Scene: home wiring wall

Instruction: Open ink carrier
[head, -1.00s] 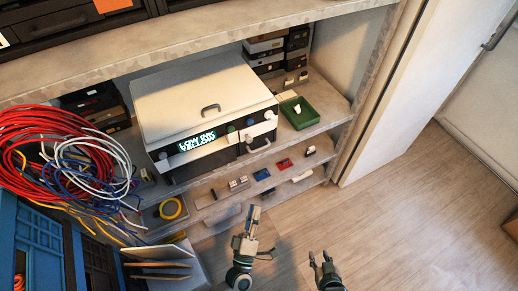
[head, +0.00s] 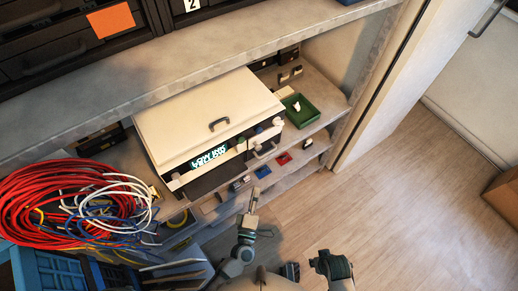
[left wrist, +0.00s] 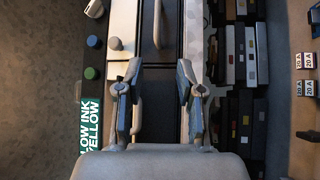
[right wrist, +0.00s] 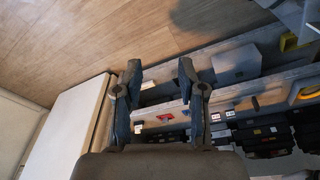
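A white-topped printer (head: 205,115) stands on the shelf, its front display (head: 208,156) lit with low-ink text. The left wrist view reads "LOW INK YELLOW" on the sign (left wrist: 90,125). A grey handle (head: 265,150) is on the printer's front right; I cannot tell for sure which part is the ink carrier. My left gripper (head: 253,200) is in front of and below the printer. In the left wrist view its fingers (left wrist: 157,88) are apart, facing the printer front with handles in sight, holding nothing visible. My right gripper (right wrist: 160,75) is open and empty, low over the floor side.
Tangled red and white cables (head: 70,205) lie left of the printer. A green tray (head: 300,111) sits on the shelf to its right. Small red (head: 284,159) and blue (head: 262,172) items lie on the lower shelf.

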